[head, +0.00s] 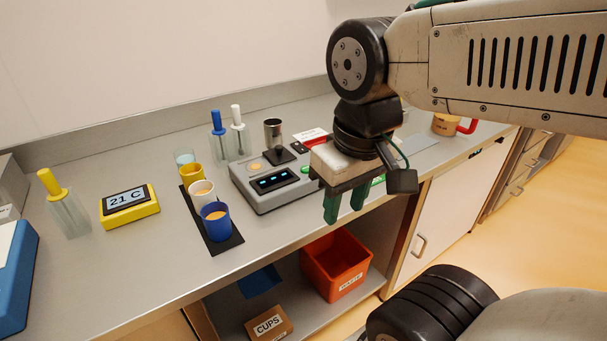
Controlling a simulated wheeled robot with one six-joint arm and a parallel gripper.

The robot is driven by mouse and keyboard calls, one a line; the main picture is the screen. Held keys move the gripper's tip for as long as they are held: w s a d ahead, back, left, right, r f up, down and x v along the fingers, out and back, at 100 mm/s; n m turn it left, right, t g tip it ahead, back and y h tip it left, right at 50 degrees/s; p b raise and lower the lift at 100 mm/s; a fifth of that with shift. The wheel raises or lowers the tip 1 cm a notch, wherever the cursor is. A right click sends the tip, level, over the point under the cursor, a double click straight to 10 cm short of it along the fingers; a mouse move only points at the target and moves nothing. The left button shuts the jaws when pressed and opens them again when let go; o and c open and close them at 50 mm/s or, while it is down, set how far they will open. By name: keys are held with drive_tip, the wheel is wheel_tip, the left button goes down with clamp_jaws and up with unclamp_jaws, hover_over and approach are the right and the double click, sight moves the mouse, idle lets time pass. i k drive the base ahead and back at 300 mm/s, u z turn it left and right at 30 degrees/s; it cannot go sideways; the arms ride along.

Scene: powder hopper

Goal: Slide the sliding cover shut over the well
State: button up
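A grey device (262,194) with a lit blue display stands on the counter, left of my gripper. A round well (255,166) with orange powder shows uncovered in its top. A dark flat piece (281,155), which looks like the sliding cover, lies beside the well to its right, below a metal cup (273,135). My gripper (346,206) hangs pointing down in front of the counter's edge, right of the device. Its two green fingers are apart, with nothing seen between them. The gripper hides the counter just behind it.
Yellow, white and blue cups (216,228) stand on a black mat left of the device. Blue and white plungers (236,130) stand behind it. A red item with a white label (311,135) lies at the back. An orange waste bin (335,266) sits on the shelf below.

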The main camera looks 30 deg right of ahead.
sight(279, 156)
drive_tip(key=u, duration=0.05)
drive_tip(key=k, duration=0.5)
drive_tip(key=z, duration=0.75)
drive_tip(key=i, duration=1.1)
drive_tip(key=u, duration=0.65)
drive_tip(key=k, duration=0.5)
drive_tip(key=z, duration=0.25)
drive_tip(key=i, duration=0.7)
drive_tip(key=u, duration=0.3)
